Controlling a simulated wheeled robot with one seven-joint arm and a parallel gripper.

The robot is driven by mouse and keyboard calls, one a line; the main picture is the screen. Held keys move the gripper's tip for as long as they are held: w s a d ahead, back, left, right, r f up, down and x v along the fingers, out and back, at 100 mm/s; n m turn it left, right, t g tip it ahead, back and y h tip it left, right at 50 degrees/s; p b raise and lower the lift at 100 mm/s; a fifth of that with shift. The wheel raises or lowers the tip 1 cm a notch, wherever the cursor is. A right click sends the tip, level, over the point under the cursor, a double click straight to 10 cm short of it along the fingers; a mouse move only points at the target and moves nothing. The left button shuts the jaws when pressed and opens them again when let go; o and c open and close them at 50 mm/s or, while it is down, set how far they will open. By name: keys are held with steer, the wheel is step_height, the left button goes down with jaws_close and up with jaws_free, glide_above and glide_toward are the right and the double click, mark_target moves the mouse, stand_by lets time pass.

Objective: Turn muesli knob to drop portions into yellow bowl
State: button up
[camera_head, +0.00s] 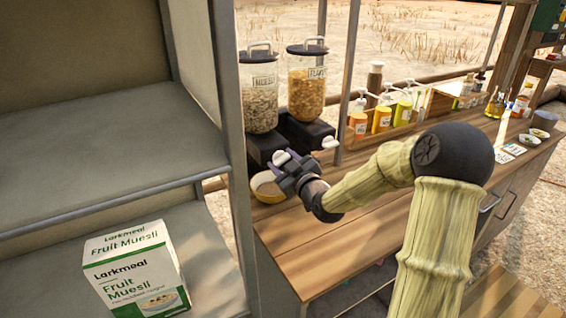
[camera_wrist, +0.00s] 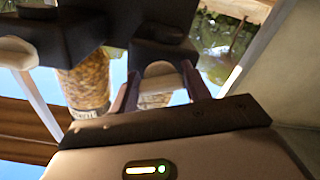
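The muesli dispenser (camera_head: 260,100) is a clear canister with a black lid on a black base at the counter's left end. Its white muesli knob (camera_head: 281,157) is on the front; in the wrist view this knob (camera_wrist: 158,72) lies between my two purple fingers, with gaps seeming to show at its sides. My gripper (camera_head: 287,168) is open around the knob; it also fills the lower wrist view (camera_wrist: 160,92). The yellow bowl (camera_head: 264,190) sits on the counter under the muesli outlet, partly hidden by the shelf post and my gripper. Its contents are hidden.
A flakes dispenser (camera_head: 306,85) with its own white knob (camera_head: 330,142) stands close on the right. Pump bottles (camera_head: 382,115) line the back. A grey shelf (camera_head: 110,165) with a muesli box (camera_head: 135,272) stands left. The wooden counter (camera_head: 335,255) in front is clear.

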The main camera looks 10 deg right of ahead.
steer(key=c, duration=0.3)
steer(key=shift+a+m+p, duration=0.1)
steer(key=shift+m+p, duration=0.2)
steer(key=shift+m, duration=2.2)
steer(key=o, duration=0.9)
steer(key=shift+o, duration=0.2)
steer(key=shift+s, duration=0.1)
